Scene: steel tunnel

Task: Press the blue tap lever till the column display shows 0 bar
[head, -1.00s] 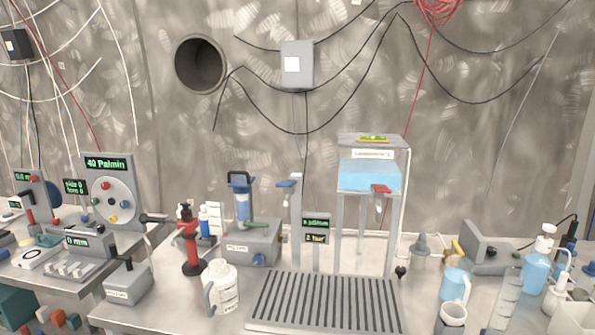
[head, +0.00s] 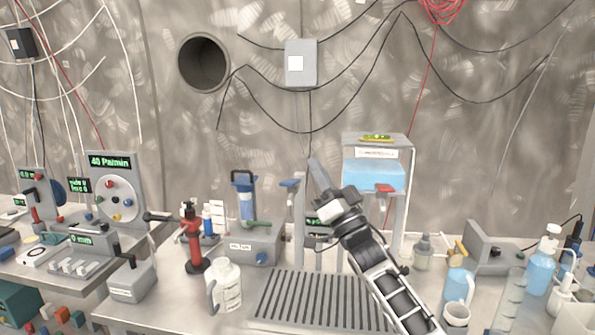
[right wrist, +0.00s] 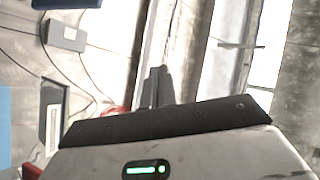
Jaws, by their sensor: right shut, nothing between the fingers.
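The blue tap lever (head: 289,183) sticks out to the left at the top of a grey post (head: 299,215) behind the slotted drain grate. My right gripper (head: 314,166) is shut and empty; its tips point up and appear just right of the lever, with a gap in the picture. I cannot tell their depth. The column display (head: 312,221) is mostly hidden behind my right gripper, and its reading cannot be made out. In the right wrist view the shut fingers (right wrist: 157,87) show against blurred surroundings. My left gripper is not in view.
A water tank (head: 374,175) with a red tap (head: 384,188) stands on legs behind my right arm. The slotted grate (head: 300,300) lies in front. A filter unit (head: 246,205), a red burner-like stand (head: 194,240) and a white jug (head: 226,285) are to the left.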

